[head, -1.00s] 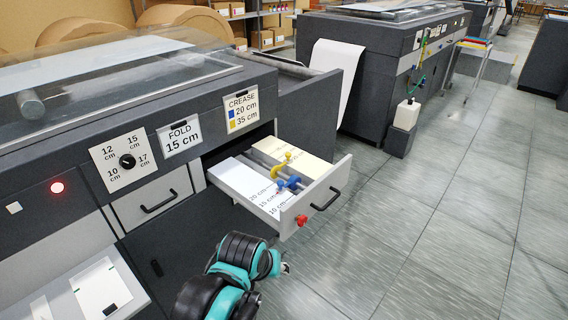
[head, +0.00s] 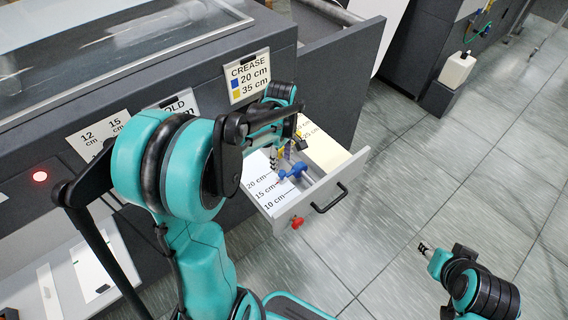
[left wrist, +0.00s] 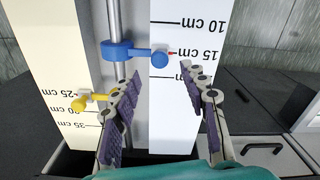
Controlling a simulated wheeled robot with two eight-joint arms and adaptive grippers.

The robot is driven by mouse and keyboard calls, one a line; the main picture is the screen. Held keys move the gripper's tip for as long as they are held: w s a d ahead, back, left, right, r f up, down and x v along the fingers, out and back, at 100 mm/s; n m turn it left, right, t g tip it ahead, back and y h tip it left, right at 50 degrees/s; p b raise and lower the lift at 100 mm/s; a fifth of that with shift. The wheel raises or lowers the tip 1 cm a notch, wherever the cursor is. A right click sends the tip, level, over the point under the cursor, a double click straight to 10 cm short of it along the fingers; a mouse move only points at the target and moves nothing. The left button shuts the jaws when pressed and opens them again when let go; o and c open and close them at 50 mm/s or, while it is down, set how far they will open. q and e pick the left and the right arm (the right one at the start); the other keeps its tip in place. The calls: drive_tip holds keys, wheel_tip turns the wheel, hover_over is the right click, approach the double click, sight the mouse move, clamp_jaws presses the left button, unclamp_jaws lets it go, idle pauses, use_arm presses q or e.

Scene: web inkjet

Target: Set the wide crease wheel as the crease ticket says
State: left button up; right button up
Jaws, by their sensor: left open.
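The crease ticket (head: 247,77) reads blue 20 cm and yellow 35 cm. In the open drawer, a blue wheel (head: 292,172) is on a rod beside a white scale. In the left wrist view the blue wheel's (left wrist: 134,51) red pointer is at the 15 cm line. The yellow wheel (left wrist: 95,101) points near the 25 cm mark on the cream scale; my arm partly hides it in the head view. My left gripper (head: 281,156) is open over the drawer, its fingertips just short of the blue knob. My right gripper (head: 426,248) is over the floor, its opening unclear.
The drawer (head: 318,198) has a dark handle and a red knob (head: 297,222) on its front. A white container (head: 457,70) stands at the back. The floor at right is clear.

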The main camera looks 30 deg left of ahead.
sight(282, 172)
use_arm(q)
wheel_tip(282, 172, down, 5)
drive_tip(key=shift+f+b, duration=0.2)
drive_tip(key=shift+b, duration=0.55)
clamp_jaws()
